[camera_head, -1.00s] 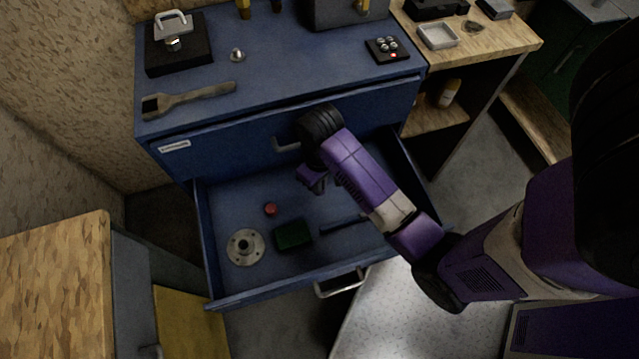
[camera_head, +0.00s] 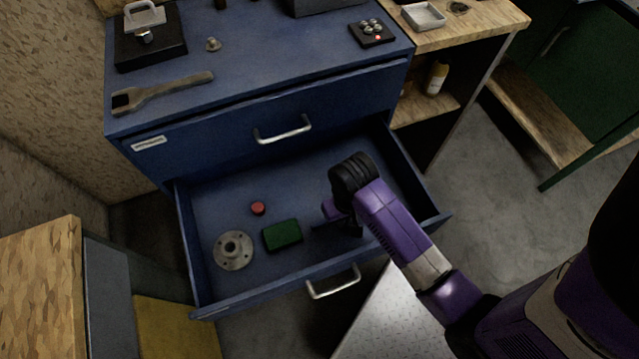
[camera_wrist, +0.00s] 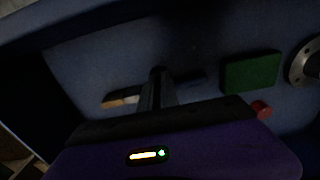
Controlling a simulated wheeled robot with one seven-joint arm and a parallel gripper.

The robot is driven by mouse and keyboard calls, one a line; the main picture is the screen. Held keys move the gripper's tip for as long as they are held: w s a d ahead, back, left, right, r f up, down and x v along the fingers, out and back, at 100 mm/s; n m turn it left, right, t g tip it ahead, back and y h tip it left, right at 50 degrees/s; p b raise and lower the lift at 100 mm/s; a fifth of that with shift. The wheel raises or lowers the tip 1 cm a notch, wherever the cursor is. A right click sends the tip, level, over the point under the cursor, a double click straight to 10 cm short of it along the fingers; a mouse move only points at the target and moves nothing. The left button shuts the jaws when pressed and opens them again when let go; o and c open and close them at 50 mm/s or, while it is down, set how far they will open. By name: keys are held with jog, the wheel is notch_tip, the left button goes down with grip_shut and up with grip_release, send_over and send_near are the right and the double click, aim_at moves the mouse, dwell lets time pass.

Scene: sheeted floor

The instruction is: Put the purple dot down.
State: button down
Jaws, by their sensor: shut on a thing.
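My gripper (camera_head: 350,228) is low inside the open blue drawer (camera_head: 245,298), over its right part. It is shut on a slim dark tool (camera_head: 321,226) whose dark end sticks out to the left. In the wrist view the fingers (camera_wrist: 157,78) point down at the tool, and a pale and orange end (camera_wrist: 122,98) shows left of them. The fingers hide the tool's middle. I cannot tell whether the tool touches the drawer floor. I see no separate purple dot; the only purple is on my arm.
The drawer also holds a green block (camera_head: 282,235), a red button-like piece (camera_head: 258,208) and a metal flange (camera_head: 233,250), all left of my gripper. The drawer walls stand close around. A wrench (camera_head: 163,92) lies on the cabinet top.

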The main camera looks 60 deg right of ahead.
send_over(324, 189)
jog(key=shift+s+a+b, duration=0.25)
jog(key=shift+s+b, duration=0.05)
jog(key=shift+w+d+f+b, duration=0.15)
jog(key=shift+w+f, duration=0.05)
jog(key=shift+f, duration=0.7)
jog(key=shift+w+d+f+b, duration=0.1)
jog(key=shift+w+f+b, duration=0.05)
jog(key=shift+f, duration=0.75)
jog(key=shift+f, duration=0.1)
jog(key=c, duration=1.6)
grip_release()
